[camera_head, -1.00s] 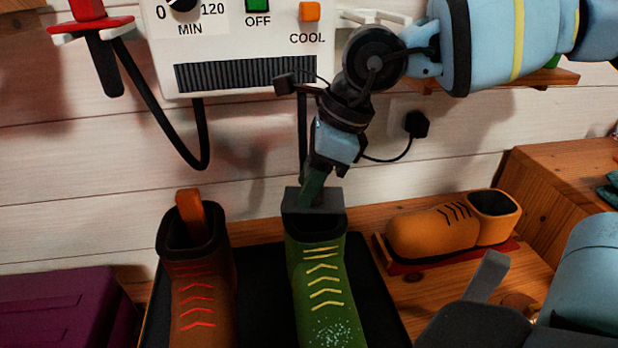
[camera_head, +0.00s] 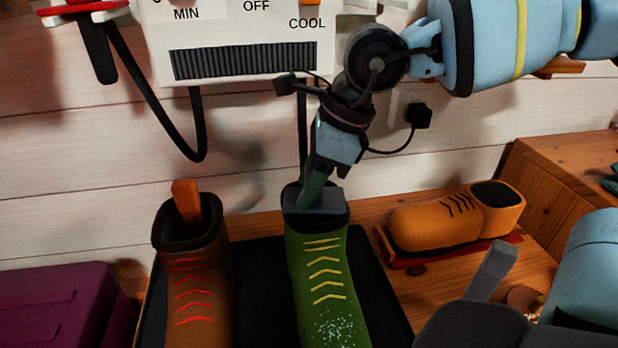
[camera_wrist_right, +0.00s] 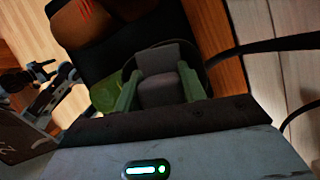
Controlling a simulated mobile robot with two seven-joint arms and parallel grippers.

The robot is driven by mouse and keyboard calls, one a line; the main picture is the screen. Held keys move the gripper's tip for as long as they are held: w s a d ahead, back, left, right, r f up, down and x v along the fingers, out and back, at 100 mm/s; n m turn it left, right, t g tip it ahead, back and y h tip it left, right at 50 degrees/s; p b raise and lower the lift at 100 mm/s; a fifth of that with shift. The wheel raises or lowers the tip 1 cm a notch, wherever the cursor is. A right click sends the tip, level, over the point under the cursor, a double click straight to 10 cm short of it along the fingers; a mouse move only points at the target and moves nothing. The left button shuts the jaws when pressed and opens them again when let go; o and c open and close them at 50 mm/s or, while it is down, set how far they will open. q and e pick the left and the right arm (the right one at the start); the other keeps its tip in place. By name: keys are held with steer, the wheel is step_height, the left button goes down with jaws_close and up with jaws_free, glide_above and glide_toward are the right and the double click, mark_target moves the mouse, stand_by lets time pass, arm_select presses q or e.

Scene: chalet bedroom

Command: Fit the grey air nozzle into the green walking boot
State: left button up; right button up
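The green walking boot (camera_head: 318,270) stands upright with yellow laces and a dark-lined mouth, in the middle of the head view. The grey air nozzle (camera_head: 322,201) is at the boot's mouth, seemingly partly inside it, with the dark rim showing around it. My right gripper (camera_head: 314,187) reaches down from above and is shut on the nozzle. In the right wrist view, the grey nozzle (camera_wrist_right: 160,88) sits between the two green fingers, with part of the green boot (camera_wrist_right: 108,94) beside it. How deep the nozzle sits is hidden.
A brown boot (camera_head: 193,285) with an orange piece in its mouth stands left on the same black tray (camera_head: 258,300). The dryer box (camera_head: 240,45) hangs on the wall, with black hoses below. An orange shoe (camera_head: 440,225) lies right; a purple box (camera_head: 60,310) is left.

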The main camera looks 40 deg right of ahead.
steer(key=o, duration=0.5)
arm_select(q)
steer(key=shift+s, duration=0.4)
arm_select(e)
steer(key=p+v, duration=0.1)
steer(key=v, duration=0.6)
steer(key=shift+r+p, duration=0.1)
steer(key=shift+p, duration=0.25)
arm_select(q)
steer(key=shift+w+d+r, duration=0.1)
steer(key=shift+w+r, duration=0.55)
steer(key=shift+r, duration=0.3)
arm_select(e)
steer(key=shift+s+d+r, duration=0.1)
steer(key=shift+r, duration=0.25)
arm_select(q)
steer(key=shift+s, duration=0.2)
steer(key=shift+s, duration=0.1)
arm_select(e)
steer(key=shift+r, duration=0.1)
